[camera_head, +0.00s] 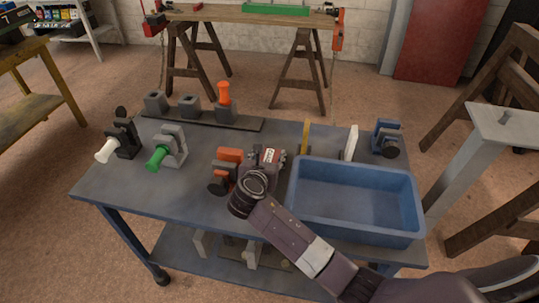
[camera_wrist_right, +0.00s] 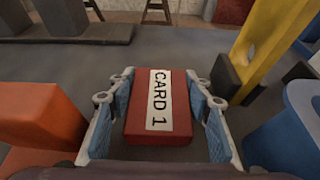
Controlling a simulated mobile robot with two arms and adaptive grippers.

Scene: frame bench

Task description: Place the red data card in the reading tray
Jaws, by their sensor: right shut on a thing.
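The red data card (camera_wrist_right: 133,105), a red block with a white label reading "CARD 1", sits between the fingers of my right gripper (camera_wrist_right: 160,98) in the wrist view. In the head view the card (camera_head: 268,156) shows small at the tip of my right gripper (camera_head: 264,165), over the middle of the bench. My right gripper is shut on it. A deep blue open tray (camera_head: 352,228) stands on the bench to the right of the gripper and looks empty; I cannot tell whether it is the reading tray. My left gripper is not in view.
An orange block device (camera_head: 229,155) stands close left of the gripper. A yellow upright plate (camera_head: 305,137), a white plate (camera_head: 350,143) and a blue device (camera_head: 386,136) stand behind the tray. Green-handled (camera_head: 158,157) and white-handled (camera_head: 107,150) devices stand left. The front-left bench top is clear.

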